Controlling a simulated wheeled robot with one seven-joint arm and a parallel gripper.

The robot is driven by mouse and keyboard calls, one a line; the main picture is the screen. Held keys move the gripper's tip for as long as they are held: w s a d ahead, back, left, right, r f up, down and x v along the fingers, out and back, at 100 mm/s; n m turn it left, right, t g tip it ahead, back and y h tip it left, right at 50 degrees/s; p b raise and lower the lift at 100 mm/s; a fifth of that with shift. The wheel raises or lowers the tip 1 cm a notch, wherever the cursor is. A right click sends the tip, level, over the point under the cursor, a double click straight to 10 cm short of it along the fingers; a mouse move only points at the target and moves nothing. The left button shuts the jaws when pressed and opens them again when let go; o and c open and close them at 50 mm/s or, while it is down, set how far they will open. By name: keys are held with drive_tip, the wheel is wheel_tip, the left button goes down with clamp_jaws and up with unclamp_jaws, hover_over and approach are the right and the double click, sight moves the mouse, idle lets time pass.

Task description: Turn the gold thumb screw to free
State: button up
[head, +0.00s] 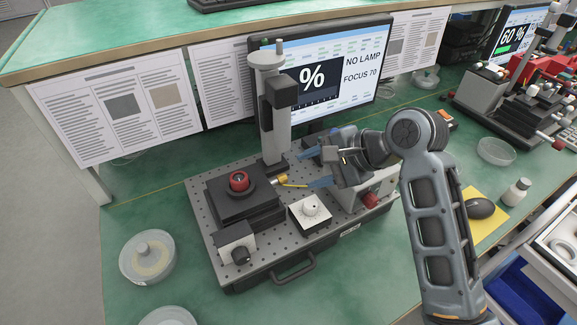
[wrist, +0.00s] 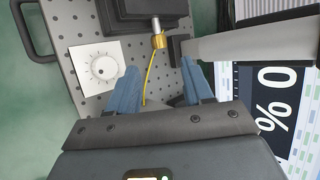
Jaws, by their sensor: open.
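The gold thumb screw (head: 281,179) sticks out from the right side of the black block (head: 243,204) that carries a red ring (head: 239,181). It also shows in the wrist view (wrist: 158,40), near the top centre, with a thin yellow cable running from it. My gripper (head: 314,168) is open, with its two blue fingers apart and nothing gripped. In the wrist view the fingertips (wrist: 160,68) point towards the screw, which lies just beyond them and roughly between their lines. The fingers do not appear to touch it.
A monitor (head: 345,75) behind reads "NO LAMP" and "FOCUS 70".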

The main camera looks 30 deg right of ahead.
sight(286, 178)
drive_tip(key=x, duration=0.6)
drive_tip(key=shift+w+a+f, duration=0.15)
drive_tip(key=shift+w+f, duration=0.05)
drive_tip(key=shift+f, duration=0.05)
drive_tip(key=shift+c, duration=0.2)
drive_tip(key=shift+f, duration=0.1)
clamp_jaws()
